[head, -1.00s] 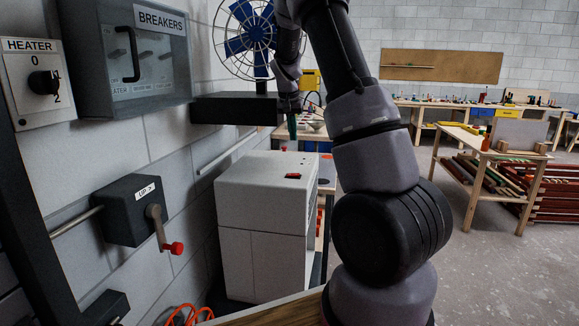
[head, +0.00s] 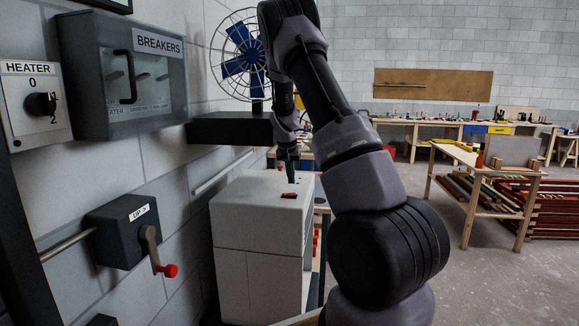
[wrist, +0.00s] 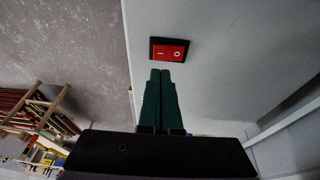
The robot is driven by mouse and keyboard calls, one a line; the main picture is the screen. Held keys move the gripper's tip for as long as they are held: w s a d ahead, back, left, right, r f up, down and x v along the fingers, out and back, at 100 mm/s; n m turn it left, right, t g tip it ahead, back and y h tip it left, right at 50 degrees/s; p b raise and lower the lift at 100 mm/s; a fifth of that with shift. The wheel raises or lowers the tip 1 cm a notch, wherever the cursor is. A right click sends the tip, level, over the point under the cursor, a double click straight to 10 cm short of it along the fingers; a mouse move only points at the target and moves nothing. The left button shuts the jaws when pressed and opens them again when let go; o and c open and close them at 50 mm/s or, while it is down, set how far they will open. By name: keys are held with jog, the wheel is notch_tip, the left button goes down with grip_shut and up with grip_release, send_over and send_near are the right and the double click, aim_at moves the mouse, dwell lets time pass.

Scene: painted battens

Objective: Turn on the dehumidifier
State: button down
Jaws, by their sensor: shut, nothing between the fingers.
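The dehumidifier (head: 240,208) is a pale grey box standing by the wall in the head view. A red rocker switch (head: 289,195) sits on its top near the right edge. In the wrist view the switch (wrist: 169,50) has a black frame and the marks I and O. My gripper (head: 291,181) has green fingers, shut and empty, pointing down above the top just behind the switch. In the wrist view the fingertips (wrist: 160,72) lie just below the switch, close to its I side. I cannot tell whether they touch the box.
A breaker box (head: 125,75), a heater dial (head: 38,103) and a lever box (head: 125,230) are on the left wall. A dark shelf (head: 228,131) with a blue fan (head: 244,55) is behind the dehumidifier. Open floor lies to the right, before a wooden table (head: 490,168).

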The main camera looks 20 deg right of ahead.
aim_at(292, 194)
jog(key=shift+s+d+f, duration=0.15)
jog(key=shift+f, duration=1.75)
jog(key=shift+s+d+f+y, duration=0.15)
jog(key=shift+f+y, duration=0.1)
jog(key=shift+y, duration=0.15)
jog(key=shift+a, duration=0.25)
jog(key=shift+w+a+r, duration=0.25)
jog(key=shift+w+a, duration=0.25)
jog(key=shift+r, duration=0.1)
jog(key=shift+r, duration=0.3)
jog(key=s+d+v, duration=0.1)
jog(key=v, duration=1.2)
jog(key=shift+d, duration=0.6)
